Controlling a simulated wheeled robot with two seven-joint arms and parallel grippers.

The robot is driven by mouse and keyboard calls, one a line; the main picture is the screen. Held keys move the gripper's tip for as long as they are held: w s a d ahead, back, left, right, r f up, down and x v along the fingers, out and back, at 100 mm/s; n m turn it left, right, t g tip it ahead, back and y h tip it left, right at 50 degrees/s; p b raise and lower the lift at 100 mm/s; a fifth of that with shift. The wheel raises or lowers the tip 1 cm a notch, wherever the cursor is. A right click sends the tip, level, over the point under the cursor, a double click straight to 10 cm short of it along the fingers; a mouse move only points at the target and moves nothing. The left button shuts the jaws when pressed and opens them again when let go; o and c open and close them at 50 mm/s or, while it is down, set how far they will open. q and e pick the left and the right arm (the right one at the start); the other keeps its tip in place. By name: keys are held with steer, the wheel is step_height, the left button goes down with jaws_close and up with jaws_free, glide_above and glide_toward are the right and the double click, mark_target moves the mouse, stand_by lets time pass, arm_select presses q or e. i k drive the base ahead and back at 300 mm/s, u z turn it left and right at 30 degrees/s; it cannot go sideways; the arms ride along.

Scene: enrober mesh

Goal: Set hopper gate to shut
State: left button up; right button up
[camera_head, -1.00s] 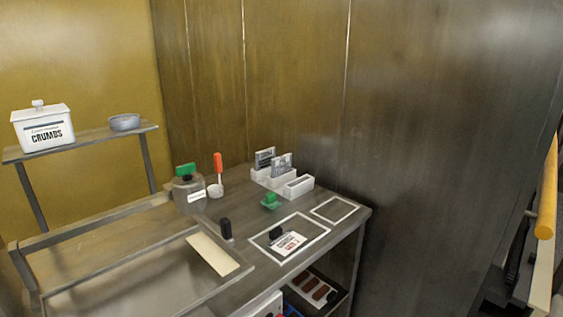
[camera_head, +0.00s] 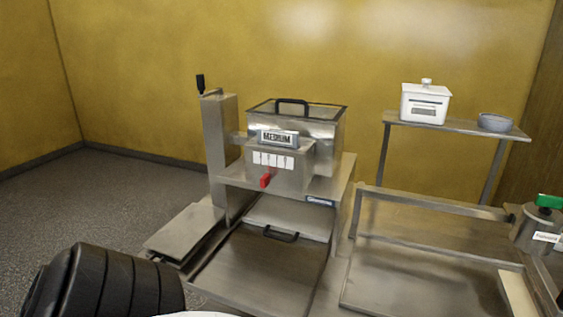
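The steel hopper (camera_head: 318,128) stands on a machine left of the bench, with a dark-handled lid on top. Its front box carries a plate reading MEDIUM (camera_head: 278,137) and a strip of several white labels (camera_head: 272,160). A small red lever (camera_head: 265,181) sits below the labels, towards their left part. I cannot read the labels, so the gate's setting is unclear. A black ribbed part of my arm shows at the lower left, well short of the machine. Neither gripper is in view.
A crank post (camera_head: 218,140) rises left of the hopper. A tray with a dark handle (camera_head: 265,262) lies below it. To the right are a shelf (camera_head: 455,126) with a white crumbs box (camera_head: 425,103) and grey bowl (camera_head: 495,122), and a green-topped jar (camera_head: 536,228).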

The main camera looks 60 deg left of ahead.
mark_target(265, 181)
steer(key=u, duration=2)
